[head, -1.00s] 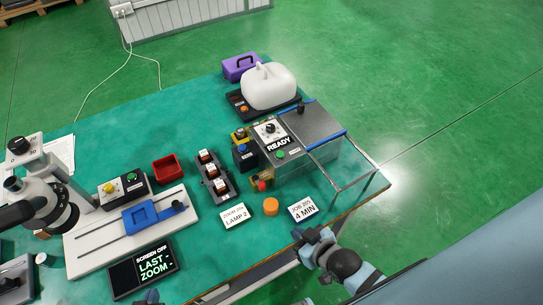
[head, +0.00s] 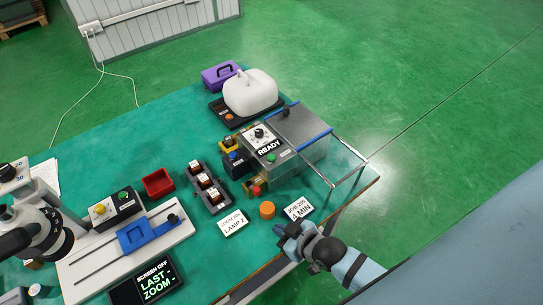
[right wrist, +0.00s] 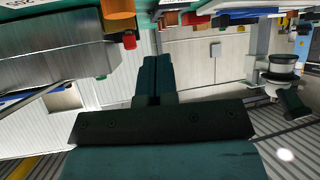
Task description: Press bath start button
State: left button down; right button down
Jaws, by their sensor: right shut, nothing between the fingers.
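The bath (head: 300,128) is a metal box with a dial and a READY label on its front panel, at the right of the green table in the head view. A green button (head: 271,157) sits on that panel below the label. In the right wrist view the bath's metal side (right wrist: 55,50) fills the upper left. My right gripper (head: 283,233) is shut and empty at the table's front edge, in front of the job card and apart from the bath. It also shows in the right wrist view (right wrist: 155,62). My left gripper is not in view.
A job card (head: 299,208), an orange cap (head: 267,209), a red knob (head: 256,191) and a lamp card (head: 232,222) lie between my right gripper and the bath. A wire frame (head: 347,180) juts from the bath's right side. A microscope (head: 40,232) stands at left.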

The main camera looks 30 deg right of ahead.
aim_at(272, 158)
jog(key=w+r+n+g+y, duration=0.25)
jog(key=w+r+n, duration=0.5)
jog(key=w, duration=0.55)
pick_arm(q)
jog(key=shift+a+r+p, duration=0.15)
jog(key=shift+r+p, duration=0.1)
jog(key=shift+p, duration=0.05)
pick_arm(e)
jog(key=w+d+r+n+g, duration=0.2)
jog(key=w+d+r+n, duration=0.5)
jog(key=d+r, duration=0.1)
jog(key=shift+d+r, duration=0.2)
jog(key=shift+r, duration=0.25)
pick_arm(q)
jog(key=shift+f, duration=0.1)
pick_arm(e)
jog(key=shift+w+f, duration=0.15)
